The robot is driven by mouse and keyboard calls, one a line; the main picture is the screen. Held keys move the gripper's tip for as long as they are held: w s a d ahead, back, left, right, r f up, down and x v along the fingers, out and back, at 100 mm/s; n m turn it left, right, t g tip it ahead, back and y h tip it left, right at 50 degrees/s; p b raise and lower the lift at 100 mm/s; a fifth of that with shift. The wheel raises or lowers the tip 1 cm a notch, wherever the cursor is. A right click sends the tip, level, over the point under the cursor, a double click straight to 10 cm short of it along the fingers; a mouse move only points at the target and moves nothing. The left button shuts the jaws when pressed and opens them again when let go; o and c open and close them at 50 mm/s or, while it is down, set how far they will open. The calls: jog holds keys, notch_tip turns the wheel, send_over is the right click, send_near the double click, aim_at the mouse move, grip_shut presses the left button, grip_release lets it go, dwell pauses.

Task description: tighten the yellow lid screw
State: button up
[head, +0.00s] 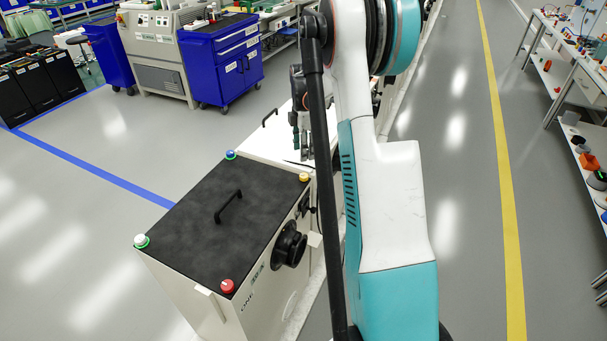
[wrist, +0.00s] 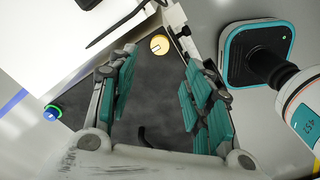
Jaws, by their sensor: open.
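The yellow lid screw (head: 304,177) sits at the far right corner of the cabinet's black lid (head: 190,225). In the wrist view the yellow screw (wrist: 159,44) shows near the top, with a dark line across its face. My gripper (head: 303,153) is above and beyond that corner in the head view, partly hidden by my arm. In the wrist view my gripper (wrist: 160,88) is open and empty, its teal fingers spread wide on either side of the lid. The screw appears ahead of the gap between them, apart from both fingers.
A blue screw (head: 230,155), a green-and-white screw (head: 141,241) and a red screw (head: 227,286) mark the other lid corners. A black handle (head: 228,206) rises from the lid. A black knob (head: 290,248) juts from the cabinet's side. A white-topped cabinet (head: 262,133) adjoins behind.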

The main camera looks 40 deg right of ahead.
aim_at(304, 175)
notch_tip(304, 175, down, 11)
jog(key=b, duration=0.3)
jog(key=shift+r, duration=0.1)
